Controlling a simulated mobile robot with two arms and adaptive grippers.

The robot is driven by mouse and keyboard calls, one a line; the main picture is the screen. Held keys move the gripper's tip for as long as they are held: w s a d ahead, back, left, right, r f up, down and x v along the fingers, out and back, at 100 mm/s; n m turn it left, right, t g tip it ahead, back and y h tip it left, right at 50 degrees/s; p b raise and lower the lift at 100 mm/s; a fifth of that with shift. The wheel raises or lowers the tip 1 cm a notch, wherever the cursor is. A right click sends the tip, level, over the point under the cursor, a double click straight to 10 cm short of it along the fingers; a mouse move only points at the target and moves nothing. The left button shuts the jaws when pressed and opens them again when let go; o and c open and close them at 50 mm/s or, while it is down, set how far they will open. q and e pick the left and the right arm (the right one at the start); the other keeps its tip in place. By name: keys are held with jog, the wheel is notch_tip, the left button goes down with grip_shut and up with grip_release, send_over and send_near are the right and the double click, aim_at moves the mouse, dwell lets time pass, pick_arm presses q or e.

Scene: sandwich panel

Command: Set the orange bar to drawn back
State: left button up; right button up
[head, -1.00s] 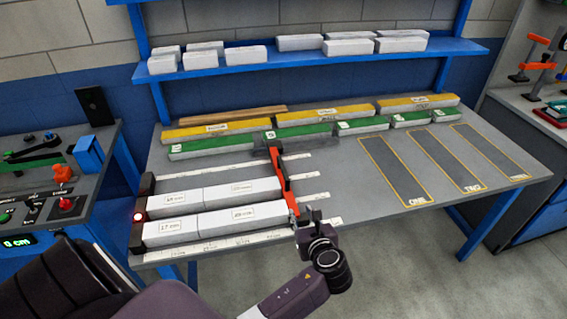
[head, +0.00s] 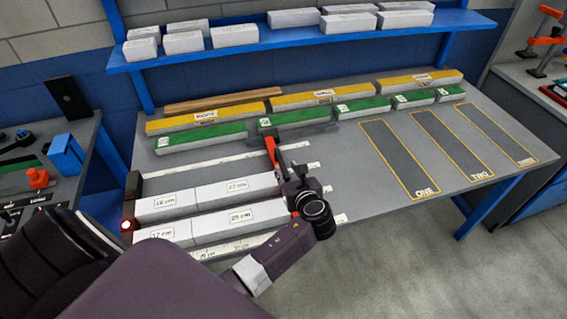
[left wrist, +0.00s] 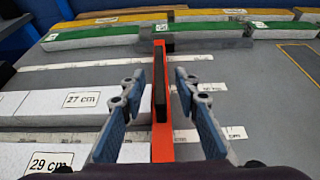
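The orange bar (head: 271,150) lies across the measuring rows on the grey table, just past the right ends of the white blocks. In the left wrist view the orange bar (left wrist: 162,146) runs away from me and carries a black upright grip (left wrist: 160,82). My left gripper (head: 291,172) is over the bar and hides its near part in the head view. In the left wrist view the left gripper (left wrist: 158,84) is open, one finger on each side of the bar and grip, with gaps. My right gripper is not in view.
White blocks (head: 236,190) in two rows lie left of the bar, against a dark end stop (head: 131,190). Green blocks (head: 204,135) and yellow blocks (head: 213,117) line the back. Table right of the bar is clear, with marked strips (head: 398,158).

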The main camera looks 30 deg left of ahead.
aim_at(283, 163)
pick_arm(q)
jog(key=x, duration=0.4)
jog(key=shift+a+f, duration=0.1)
jog(key=c, duration=0.7)
grip_shut()
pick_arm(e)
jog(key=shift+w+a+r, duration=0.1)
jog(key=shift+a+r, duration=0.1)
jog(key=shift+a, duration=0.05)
